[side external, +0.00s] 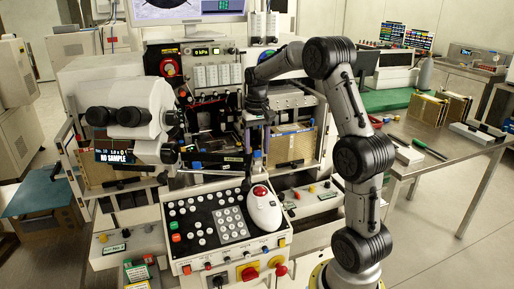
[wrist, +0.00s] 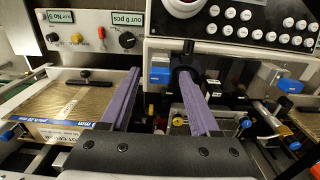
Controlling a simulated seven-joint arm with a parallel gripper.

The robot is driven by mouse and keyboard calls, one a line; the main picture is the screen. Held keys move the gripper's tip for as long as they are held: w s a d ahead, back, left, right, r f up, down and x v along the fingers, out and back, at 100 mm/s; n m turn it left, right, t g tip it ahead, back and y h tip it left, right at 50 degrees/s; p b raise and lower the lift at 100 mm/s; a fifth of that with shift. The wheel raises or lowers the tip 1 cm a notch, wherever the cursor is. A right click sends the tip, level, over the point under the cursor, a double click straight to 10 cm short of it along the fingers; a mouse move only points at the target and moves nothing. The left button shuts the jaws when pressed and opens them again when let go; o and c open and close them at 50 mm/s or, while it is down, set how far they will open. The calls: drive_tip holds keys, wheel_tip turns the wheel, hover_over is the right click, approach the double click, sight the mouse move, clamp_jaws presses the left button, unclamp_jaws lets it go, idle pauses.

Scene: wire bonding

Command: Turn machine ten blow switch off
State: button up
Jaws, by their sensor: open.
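The machine's keypad console (side external: 190,216) stands at centre, with a red trackball (side external: 260,191) in a white housing. To its right in the side view, a small cream panel (side external: 318,200) carries small knobs. The wrist view shows this panel (wrist: 85,18) at upper left, with a black knob (wrist: 52,37), a yellow knob (wrist: 76,38), a red-tipped control (wrist: 101,32) and printed labels. I cannot read which control is the blow switch, or its position. My gripper (side external: 257,155) points down behind the console. Its purple fingers (wrist: 160,74) are apart, with nothing held between them.
A microscope head (side external: 130,115) stands left of my arm. A boxed magazine (wrist: 75,105) sits close left of the fingers in the wrist view. Blue-knobbed fittings (wrist: 160,75) and brackets crowd the space around them. A side table (side external: 410,150) stands at right.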

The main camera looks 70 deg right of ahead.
sight(256, 151)
wheel_tip(256, 151, up, 14)
idle(0.6)
drive_tip(key=shift+f, duration=0.1)
drive_tip(key=s+a+r+n+t, duration=0.1)
drive_tip(key=s+a+r+n, duration=0.15)
drive_tip(key=a, duration=0.65)
drive_tip(key=s+a+r+n+t, duration=0.2)
drive_tip(key=s+a+r, duration=0.2)
drive_tip(key=a, duration=0.6)
drive_tip(key=s+a+f+n+t, duration=0.1)
drive_tip(key=s+a+f+n, duration=0.1)
drive_tip(key=s+f, duration=0.3)
drive_tip(key=s+a+f+n+t, duration=0.1)
drive_tip(key=s+a+f+n, duration=0.1)
drive_tip(key=s+a+f, duration=0.3)
wheel_tip(256, 151, down, 4)
drive_tip(key=shift+s+a+f+n+t, duration=0.15)
drive_tip(key=shift+s+a+n+t, duration=0.15)
drive_tip(key=shift+s, duration=0.4)
